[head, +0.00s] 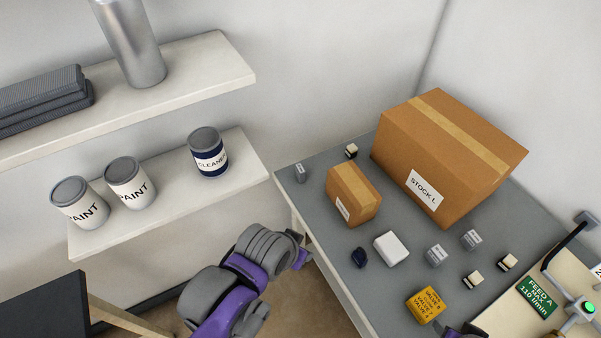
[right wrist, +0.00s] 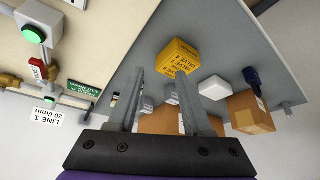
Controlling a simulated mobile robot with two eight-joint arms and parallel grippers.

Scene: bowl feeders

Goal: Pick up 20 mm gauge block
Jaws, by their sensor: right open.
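Small grey metal blocks with labels stand on the grey table: one (head: 437,255) and another (head: 472,239) right of the white box, and a third (head: 300,172) at the far left corner. Their sizes are too small to read, so I cannot tell which is the 20 mm gauge block. In the right wrist view my right gripper (right wrist: 160,73) is open and empty, with grey blocks (right wrist: 147,104) beyond its fingers, partly hidden.
A yellow valve block (head: 425,305) stands near the table front, also in the right wrist view (right wrist: 177,57). A white box (head: 391,248), dark blue object (head: 359,258), small carton (head: 353,194), large carton (head: 450,150) and black-and-cream blocks (head: 473,280) stand around. A feeder panel (head: 510,310) is right.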

